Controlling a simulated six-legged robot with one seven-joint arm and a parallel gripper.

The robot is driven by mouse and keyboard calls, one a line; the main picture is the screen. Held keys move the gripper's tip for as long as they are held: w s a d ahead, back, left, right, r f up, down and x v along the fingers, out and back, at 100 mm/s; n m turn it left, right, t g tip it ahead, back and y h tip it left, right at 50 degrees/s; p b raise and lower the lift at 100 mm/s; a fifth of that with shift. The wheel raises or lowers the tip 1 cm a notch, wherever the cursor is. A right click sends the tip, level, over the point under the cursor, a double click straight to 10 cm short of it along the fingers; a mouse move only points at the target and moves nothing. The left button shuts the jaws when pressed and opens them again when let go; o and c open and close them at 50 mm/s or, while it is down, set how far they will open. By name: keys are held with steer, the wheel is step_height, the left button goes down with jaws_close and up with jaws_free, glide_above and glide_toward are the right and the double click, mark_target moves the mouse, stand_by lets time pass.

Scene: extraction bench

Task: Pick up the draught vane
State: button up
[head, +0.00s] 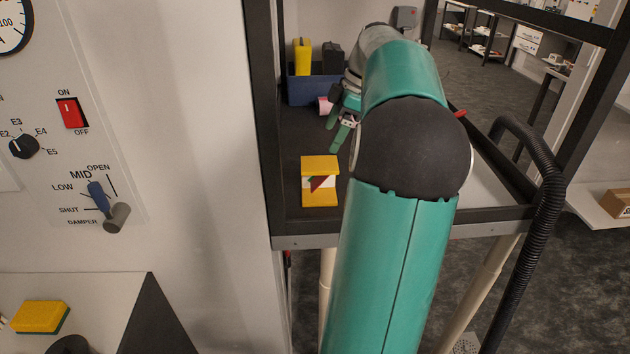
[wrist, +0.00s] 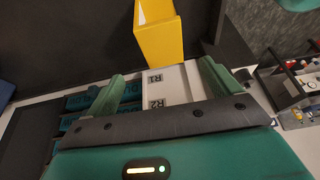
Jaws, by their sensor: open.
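The draught vane is probably the yellow piece (head: 320,195) with a white middle and a dark red and green flap, on the dark shelf in the head view. In the wrist view, a yellow block (wrist: 158,38), apparently the same piece, stands just beyond my fingertips. My gripper (head: 337,122) is open, behind and slightly right of the yellow piece in the head view. In the wrist view my gripper (wrist: 162,72) has its two green fingers spread, with nothing held between them. My arm hides part of the shelf.
A blue bin (head: 310,92) with yellow and black items stands at the shelf's back. A small pink and white object (head: 325,105) is near my gripper. Dark frame posts and a black hose (head: 548,190) bound the shelf. A panel with a damper lever (head: 105,205) is left.

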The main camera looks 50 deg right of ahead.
mark_target(320, 163)
steer(key=x, duration=0.6)
steer(key=shift+w+f, duration=0.1)
steer(key=shift+f, duration=0.3)
steer(key=shift+s+x, duration=0.2)
steer(key=shift+x, duration=1.1)
steer(key=shift+s+x, duration=0.2)
steer(key=shift+x, duration=1.15)
steer(key=c, duration=1.1)
steer(key=shift+c, duration=0.2)
